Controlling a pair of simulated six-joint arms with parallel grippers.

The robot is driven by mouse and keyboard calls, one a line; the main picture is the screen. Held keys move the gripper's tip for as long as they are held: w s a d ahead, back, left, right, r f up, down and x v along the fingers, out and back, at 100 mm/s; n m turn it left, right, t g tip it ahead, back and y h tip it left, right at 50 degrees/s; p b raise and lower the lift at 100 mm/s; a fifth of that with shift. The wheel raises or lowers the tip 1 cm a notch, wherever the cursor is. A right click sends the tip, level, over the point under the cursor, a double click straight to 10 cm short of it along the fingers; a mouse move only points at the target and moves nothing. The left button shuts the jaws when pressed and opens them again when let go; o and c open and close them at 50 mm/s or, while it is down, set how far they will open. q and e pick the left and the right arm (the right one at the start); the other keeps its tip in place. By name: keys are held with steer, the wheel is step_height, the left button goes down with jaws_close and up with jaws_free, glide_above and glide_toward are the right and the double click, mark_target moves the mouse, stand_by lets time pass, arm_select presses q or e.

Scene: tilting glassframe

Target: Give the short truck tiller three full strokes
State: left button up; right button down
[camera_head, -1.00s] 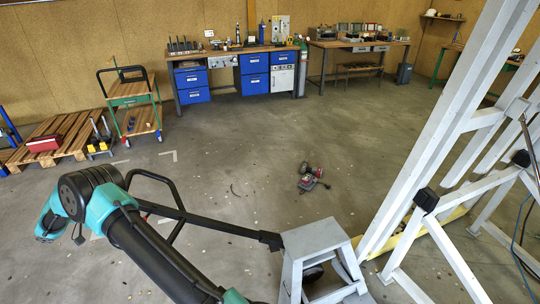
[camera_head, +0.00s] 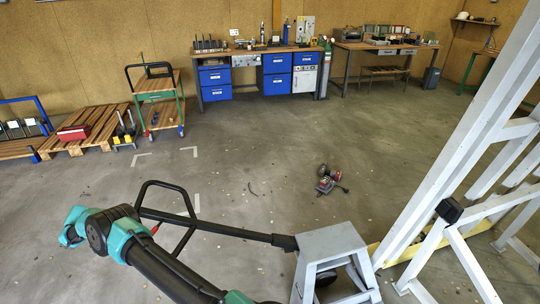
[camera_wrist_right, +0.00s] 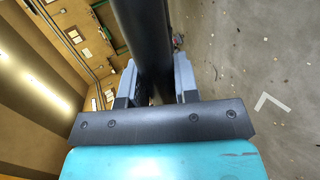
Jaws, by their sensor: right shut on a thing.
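The tiller (camera_head: 225,231) is a black bar with a loop handle at its left end. It runs left from the grey stand-like base (camera_head: 333,250) at the bottom middle of the head view and slopes slightly up toward the loop. My teal and black arm lies in front of it, and no fingertips show there. In the right wrist view my right gripper (camera_wrist_right: 155,86) has its grey fingers on both sides of a thick dark bar (camera_wrist_right: 142,30), shut on it. I take this bar for the tiller's handle. My left gripper is not in view.
A white steel frame (camera_head: 440,140) rises at the right, with a black-capped strut. Small red and grey parts (camera_head: 328,180) lie on the floor behind the tiller. Workbenches (camera_head: 277,50), a trolley (camera_head: 158,98) and pallets (camera_head: 88,132) stand far back. The middle floor is mostly clear.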

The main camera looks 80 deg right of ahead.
steer(key=s+d+r, duration=0.2)
steer(key=s+r, duration=0.4)
steer(key=r, duration=0.4)
steer(key=shift+d+r, duration=0.15)
steer(key=shift+r, duration=0.1)
steer(key=s+d+r, duration=0.2)
steer(key=s+r, duration=0.5)
steer(key=r, duration=0.2)
steer(key=shift+s+d+r, duration=0.2)
steer(key=shift+d, duration=0.2)
steer(key=s+d+r, duration=0.3)
steer(key=s+r, duration=0.5)
steer(key=shift+s+d, duration=0.15)
steer(key=shift+s, duration=0.1)
steer(key=shift+r, duration=0.15)
